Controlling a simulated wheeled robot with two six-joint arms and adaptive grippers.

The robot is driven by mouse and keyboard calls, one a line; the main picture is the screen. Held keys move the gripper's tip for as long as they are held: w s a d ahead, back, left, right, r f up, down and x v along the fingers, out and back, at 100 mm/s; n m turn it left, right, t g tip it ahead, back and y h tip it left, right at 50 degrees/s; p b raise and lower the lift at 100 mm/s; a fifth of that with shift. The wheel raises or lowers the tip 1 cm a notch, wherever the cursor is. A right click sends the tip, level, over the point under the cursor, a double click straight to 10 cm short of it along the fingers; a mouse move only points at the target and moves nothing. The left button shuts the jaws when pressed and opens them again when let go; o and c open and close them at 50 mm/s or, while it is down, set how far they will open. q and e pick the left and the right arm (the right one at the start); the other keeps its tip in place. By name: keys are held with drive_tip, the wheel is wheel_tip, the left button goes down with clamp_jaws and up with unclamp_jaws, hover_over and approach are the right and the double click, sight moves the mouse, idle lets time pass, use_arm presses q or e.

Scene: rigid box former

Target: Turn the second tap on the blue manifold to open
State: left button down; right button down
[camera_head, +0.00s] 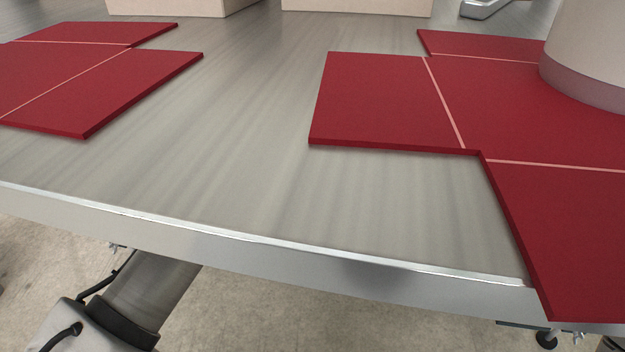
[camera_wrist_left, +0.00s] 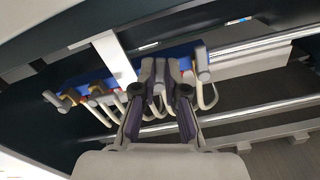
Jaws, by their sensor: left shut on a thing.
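The blue manifold (camera_wrist_left: 186,53) shows in the left wrist view, fixed along a dark frame under an overhanging edge. Several grey tap handles stand along it. One tap handle (camera_wrist_left: 203,62) is just right of my left gripper, and another (camera_wrist_left: 52,97) is at the manifold's left end. My left gripper (camera_wrist_left: 161,69) is closed around a grey tap handle (camera_wrist_left: 159,84) between these two. The fingers hide much of that tap, and its exact turn is hard to tell. The manifold is out of the head view, and my right gripper is in neither view.
Pale looped hoses (camera_wrist_left: 209,99) hang below the manifold. Metal rails (camera_wrist_left: 262,104) run close by at right. In the head view a steel table (camera_head: 250,150) bears red flat box blanks (camera_head: 385,100); its middle is bare.

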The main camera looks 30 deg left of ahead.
use_arm(q)
drive_tip(key=shift+d+n+p, duration=0.2)
drive_tip(key=shift+n+p, duration=0.3)
drive_tip(key=shift+n, duration=0.45)
drive_tip(key=shift+d+n+p, duration=0.15)
drive_tip(key=shift+n+p, duration=0.3)
drive_tip(key=shift+n, duration=0.5)
drive_tip(key=shift+f, duration=0.1)
drive_tip(key=c, duration=1.2)
unclamp_jaws()
drive_tip(key=shift+w, duration=0.1)
drive_tip(key=v, duration=1.2)
